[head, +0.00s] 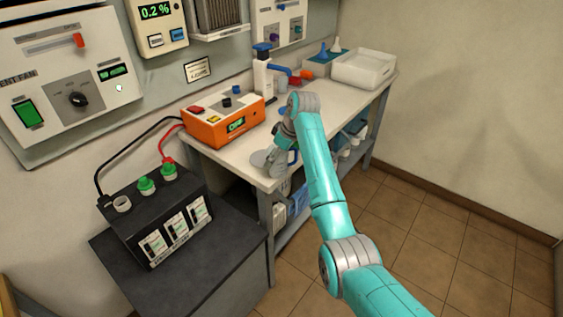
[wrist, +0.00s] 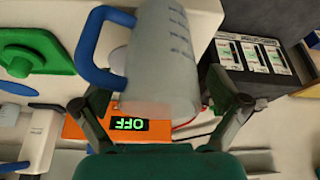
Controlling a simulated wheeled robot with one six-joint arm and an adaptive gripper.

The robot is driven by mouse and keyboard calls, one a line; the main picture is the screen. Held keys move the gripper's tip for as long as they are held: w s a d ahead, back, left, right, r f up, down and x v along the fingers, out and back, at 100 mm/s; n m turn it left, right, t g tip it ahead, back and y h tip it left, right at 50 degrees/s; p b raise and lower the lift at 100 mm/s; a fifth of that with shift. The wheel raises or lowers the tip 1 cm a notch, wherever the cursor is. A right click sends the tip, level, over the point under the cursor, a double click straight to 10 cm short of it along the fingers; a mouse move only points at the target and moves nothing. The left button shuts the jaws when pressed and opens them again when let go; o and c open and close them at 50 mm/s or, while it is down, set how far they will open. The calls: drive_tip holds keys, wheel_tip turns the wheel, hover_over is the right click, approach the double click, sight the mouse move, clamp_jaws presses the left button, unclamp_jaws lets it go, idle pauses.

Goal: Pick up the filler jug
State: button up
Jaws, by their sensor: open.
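The filler jug (wrist: 165,60) is translucent grey with a blue handle (wrist: 90,50) and measuring marks. In the wrist view it fills the upper middle, in front of my gripper (wrist: 160,98). My gripper is open, with one finger to each side of the jug's near end; I cannot tell whether either touches it. The handle lies to the left, by the left finger. In the head view my gripper (head: 277,160) is low over the bench's front corner, and my arm hides most of the jug there.
The bench (head: 345,95) carries an orange charger (head: 223,116), a blue-topped dispenser (head: 262,72) and a white tray (head: 364,68). A black battery (head: 158,215) with green caps stands on a dark cabinet (head: 205,270) to the left. Open floor (head: 440,225) lies right.

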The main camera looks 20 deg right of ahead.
drive_tip(key=c, duration=1.4)
drive_tip(key=shift+r, duration=0.1)
